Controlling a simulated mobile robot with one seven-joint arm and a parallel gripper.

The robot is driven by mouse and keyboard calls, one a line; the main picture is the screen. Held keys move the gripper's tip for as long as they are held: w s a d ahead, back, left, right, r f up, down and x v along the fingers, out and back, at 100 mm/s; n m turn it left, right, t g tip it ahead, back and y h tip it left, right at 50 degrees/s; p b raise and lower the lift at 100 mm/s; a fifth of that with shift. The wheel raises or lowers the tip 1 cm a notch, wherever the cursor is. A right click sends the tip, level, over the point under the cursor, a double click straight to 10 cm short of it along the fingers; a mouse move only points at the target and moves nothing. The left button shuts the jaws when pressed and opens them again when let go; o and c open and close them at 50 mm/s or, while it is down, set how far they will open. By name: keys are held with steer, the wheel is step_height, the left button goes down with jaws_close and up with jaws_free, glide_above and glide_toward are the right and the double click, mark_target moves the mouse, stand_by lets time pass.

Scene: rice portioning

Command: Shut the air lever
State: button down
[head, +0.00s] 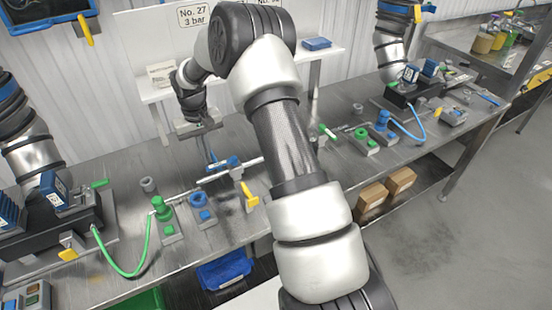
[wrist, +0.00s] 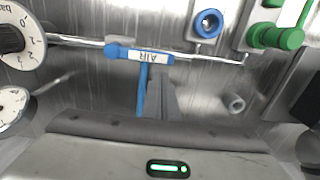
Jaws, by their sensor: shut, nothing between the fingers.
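The air lever has a blue body labelled AIR (wrist: 140,55) set along a thin metal pipe (wrist: 90,42) in the wrist view. Its blue handle (wrist: 142,92) points down in that picture, across the pipe. My gripper (wrist: 161,92) is shut and empty, with its grey fingers just right of the handle. I cannot tell whether they touch it. In the head view the blue air valve (head: 228,164) sits on the steel bench, below and right of my gripper (head: 209,156). The handle is hard to make out there.
Round gauges (wrist: 14,108) stand at the wrist view's left. A blue fitting (wrist: 208,22) and green fittings (wrist: 276,37) lie beyond the pipe. In the head view, a yellow lever (head: 250,196) stands right of the blue fitting (head: 201,202); a green hose (head: 128,270) loops at left.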

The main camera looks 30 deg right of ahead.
mark_target(214, 177)
steer(key=shift+s, duration=1.2)
steer(key=shift+s+b, duration=0.4)
steer(key=shift+s, duration=0.7)
steer(key=shift+s+d, duration=0.2)
steer(key=shift+s, duration=0.3)
steer(key=shift+s+d, duration=0.15)
steer(key=shift+s, duration=0.35)
